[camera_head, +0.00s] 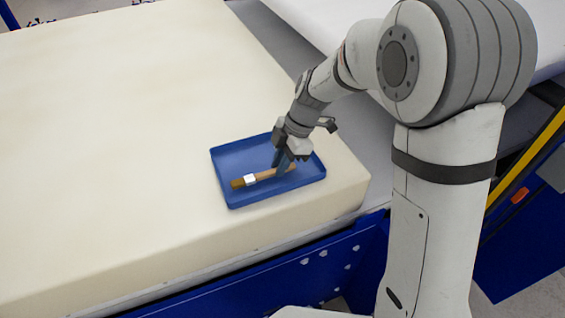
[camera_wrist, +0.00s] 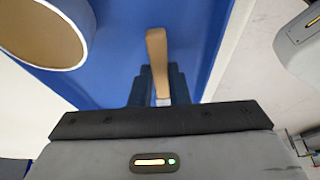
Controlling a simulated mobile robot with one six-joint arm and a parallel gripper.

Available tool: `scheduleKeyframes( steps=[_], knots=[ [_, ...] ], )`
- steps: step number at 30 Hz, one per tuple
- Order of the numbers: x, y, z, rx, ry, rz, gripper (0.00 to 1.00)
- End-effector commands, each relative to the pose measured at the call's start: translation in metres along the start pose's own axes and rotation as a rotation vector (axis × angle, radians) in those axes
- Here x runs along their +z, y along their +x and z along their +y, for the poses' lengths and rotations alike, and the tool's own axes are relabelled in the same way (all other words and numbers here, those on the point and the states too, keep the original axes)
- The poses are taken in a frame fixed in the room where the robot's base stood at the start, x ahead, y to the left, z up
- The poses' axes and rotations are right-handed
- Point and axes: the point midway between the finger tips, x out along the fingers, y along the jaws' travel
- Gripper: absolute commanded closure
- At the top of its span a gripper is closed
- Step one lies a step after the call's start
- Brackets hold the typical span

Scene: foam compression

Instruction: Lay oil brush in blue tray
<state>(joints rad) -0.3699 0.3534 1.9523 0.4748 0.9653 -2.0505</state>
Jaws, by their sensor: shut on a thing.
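The oil brush (camera_head: 264,175) has a tan wooden handle, a white band and a brown head at its left end. It lies slantwise over the floor of the blue tray (camera_head: 224,163), within its rim. My gripper (camera_head: 283,164) is over the right part of the tray, shut on the brush's handle. In the wrist view the handle (camera_wrist: 157,50) stands out from between my gripper's dark fingers (camera_wrist: 160,88), with blue tray (camera_wrist: 115,85) behind it. I cannot tell whether the brush touches the tray floor. The brush head is hidden in the wrist view.
The tray sits on a thick cream foam block (camera_head: 110,120) near its front right corner. Foam left of the tray is clear. A blue frame (camera_head: 300,265) runs below the block. A round, tan-faced thing with a white rim (camera_wrist: 45,35) is at the wrist view's upper left, unclear what.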

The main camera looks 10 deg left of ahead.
Motion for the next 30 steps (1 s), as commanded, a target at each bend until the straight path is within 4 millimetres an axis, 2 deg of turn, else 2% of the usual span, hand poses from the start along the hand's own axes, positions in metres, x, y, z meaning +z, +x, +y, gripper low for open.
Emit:
scheduleKeyframes(
  steps=[30],
  knots=[
    [0.0046, 0.0093, -0.0001, 0.001, 0.002, 0.0, 1.0]
  ],
)
